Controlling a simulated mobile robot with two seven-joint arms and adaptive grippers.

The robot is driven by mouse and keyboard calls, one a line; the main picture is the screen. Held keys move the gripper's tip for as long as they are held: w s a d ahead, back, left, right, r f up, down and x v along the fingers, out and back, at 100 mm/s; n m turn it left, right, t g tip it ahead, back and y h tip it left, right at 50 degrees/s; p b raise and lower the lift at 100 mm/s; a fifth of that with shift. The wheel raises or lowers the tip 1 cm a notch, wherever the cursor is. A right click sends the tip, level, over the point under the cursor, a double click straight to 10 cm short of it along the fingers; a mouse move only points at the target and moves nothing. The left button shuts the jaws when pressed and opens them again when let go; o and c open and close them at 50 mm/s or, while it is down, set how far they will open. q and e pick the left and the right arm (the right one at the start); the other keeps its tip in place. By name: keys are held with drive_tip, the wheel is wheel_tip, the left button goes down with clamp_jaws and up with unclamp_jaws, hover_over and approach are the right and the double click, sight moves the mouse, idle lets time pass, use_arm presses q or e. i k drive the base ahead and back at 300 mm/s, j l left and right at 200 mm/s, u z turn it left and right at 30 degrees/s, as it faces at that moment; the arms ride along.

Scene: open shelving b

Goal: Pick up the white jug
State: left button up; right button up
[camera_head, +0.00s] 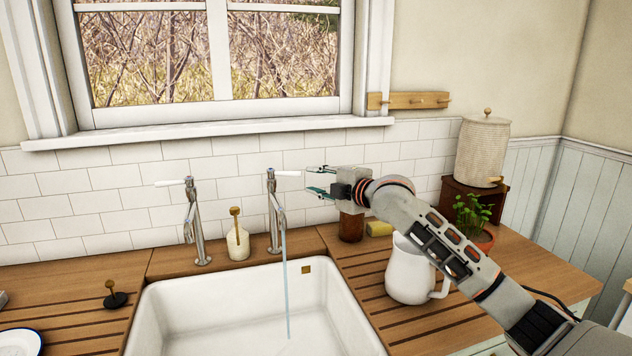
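The white jug (408,275) stands upright on the wooden counter, just right of the sink, with its handle to the right. My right arm passes in front of the jug's upper right part and hides some of it. My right gripper (318,182) is beyond and to the left of the jug, pointing left. Its fingers are apart with nothing clearly between them. They show beside the white lever of the right tap; whether they touch it I cannot tell. My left gripper is not in view.
Water runs from the right tap (277,215) into the white sink (200,310). The left tap (194,225) and a soap bottle (238,242) stand behind it. A brown jar (351,226), a yellow sponge (379,229) and a potted plant (473,215) are near the jug.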

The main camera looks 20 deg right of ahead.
sight(409, 278)
drive_tip(key=k+l, duration=0.25)
drive_tip(key=k, duration=0.2)
drive_tip(key=k+l, duration=0.25)
drive_tip(key=k, duration=0.25)
